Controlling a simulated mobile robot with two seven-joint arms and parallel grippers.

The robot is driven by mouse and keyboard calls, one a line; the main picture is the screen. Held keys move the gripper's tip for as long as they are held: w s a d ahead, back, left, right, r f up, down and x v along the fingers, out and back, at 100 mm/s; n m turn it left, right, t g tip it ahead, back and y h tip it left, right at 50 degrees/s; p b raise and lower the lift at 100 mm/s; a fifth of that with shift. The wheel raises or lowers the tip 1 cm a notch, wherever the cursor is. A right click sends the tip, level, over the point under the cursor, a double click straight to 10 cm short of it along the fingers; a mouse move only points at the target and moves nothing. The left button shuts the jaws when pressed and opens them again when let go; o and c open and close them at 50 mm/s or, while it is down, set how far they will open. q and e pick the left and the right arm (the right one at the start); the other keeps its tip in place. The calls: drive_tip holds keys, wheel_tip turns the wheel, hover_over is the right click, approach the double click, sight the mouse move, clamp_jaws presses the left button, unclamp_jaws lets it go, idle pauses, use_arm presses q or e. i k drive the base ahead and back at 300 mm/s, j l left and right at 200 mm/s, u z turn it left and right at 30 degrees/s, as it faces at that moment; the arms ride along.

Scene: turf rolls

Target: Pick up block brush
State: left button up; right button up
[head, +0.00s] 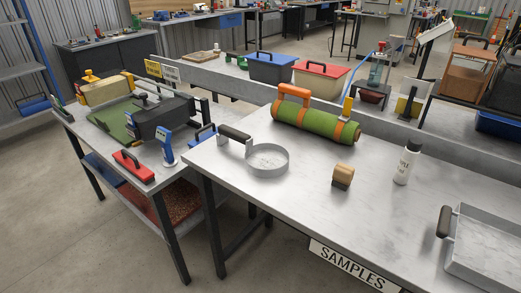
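A small tan wooden block (343,176), which looks like the block brush, sits on the grey metal table (270,215), right of centre. Its bristles cannot be made out clearly at this size. It stands apart from the things around it, with bare tabletop on all sides. Neither my left nor my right gripper is in view.
A round metal pan (267,161) lies left of the block, a green roll with orange straps (315,123) behind it. A white bottle (407,163) stands to the right, and a metal tray (488,245) at front right. A red handled tool (133,166) lies on the left bench.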

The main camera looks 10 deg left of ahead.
sight(343, 174)
drive_tip(key=i+j+z, duration=0.15)
drive_tip(key=j, duration=0.2)
drive_tip(key=i+j+z, duration=0.35)
drive_tip(key=j, duration=0.4)
drive_tip(key=i+j+z, duration=0.2)
drive_tip(key=j, duration=0.2)
drive_tip(key=j+z, duration=0.15)
drive_tip(key=j, duration=0.25)
drive_tip(key=i+j+z, duration=0.15)
drive_tip(key=j, duration=0.3)
